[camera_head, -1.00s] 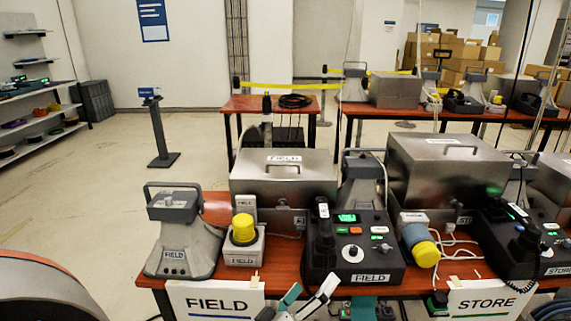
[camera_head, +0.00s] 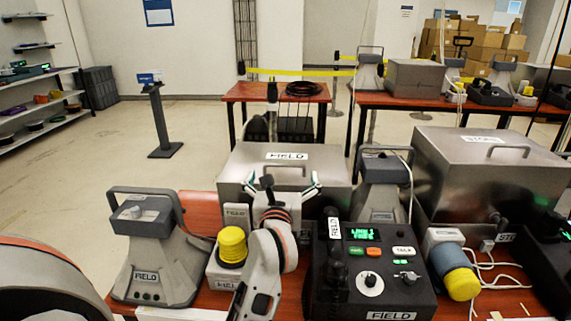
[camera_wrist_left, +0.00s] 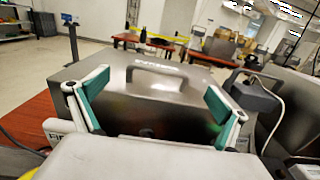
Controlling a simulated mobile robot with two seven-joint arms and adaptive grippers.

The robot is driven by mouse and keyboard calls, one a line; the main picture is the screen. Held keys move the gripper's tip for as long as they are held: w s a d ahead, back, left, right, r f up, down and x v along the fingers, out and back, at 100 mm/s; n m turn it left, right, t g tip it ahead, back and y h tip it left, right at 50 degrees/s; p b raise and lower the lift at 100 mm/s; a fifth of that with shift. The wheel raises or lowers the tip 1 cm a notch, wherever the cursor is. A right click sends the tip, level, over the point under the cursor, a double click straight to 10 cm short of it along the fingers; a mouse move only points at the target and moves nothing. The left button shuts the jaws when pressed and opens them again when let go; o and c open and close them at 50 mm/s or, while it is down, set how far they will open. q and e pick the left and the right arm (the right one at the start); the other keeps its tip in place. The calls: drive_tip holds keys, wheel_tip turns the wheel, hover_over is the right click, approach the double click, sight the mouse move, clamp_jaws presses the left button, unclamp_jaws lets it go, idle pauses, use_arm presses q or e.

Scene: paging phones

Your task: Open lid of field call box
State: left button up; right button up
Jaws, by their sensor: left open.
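The field call box (camera_head: 330,185) is a steel box with a FIELD label on its lid (camera_head: 250,165) and a handle (camera_head: 277,168) on top; the lid is down. My left gripper (camera_head: 290,186) is in front of the box, raised near the handle's height, with its fingers spread and nothing between them. In the left wrist view the box's front face (camera_wrist_left: 150,110) and handle (camera_wrist_left: 157,76) show between the two green-padded fingertips (camera_wrist_left: 155,92). My left arm hides part of the box's front. I cannot tell whether the fingers touch the box. My right gripper is out of view.
A grey FIELD horn unit (camera_head: 147,250) and a yellow-capped unit (camera_head: 231,246) stand left of my arm. A black FIELD console (camera_head: 370,265) stands right of it. A second grey horn unit (camera_head: 383,180) and the STORE box (camera_head: 490,170) are further right, with loose white cables.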

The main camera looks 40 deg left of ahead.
sight(284, 165)
use_arm(q)
drive_tip(key=x, duration=0.6)
drive_tip(key=shift+w+a, duration=0.1)
drive_tip(key=shift+a, duration=0.1)
drive_tip(key=c, duration=1.6)
drive_tip(key=shift+o, duration=0.2)
drive_tip(key=shift+r, duration=0.1)
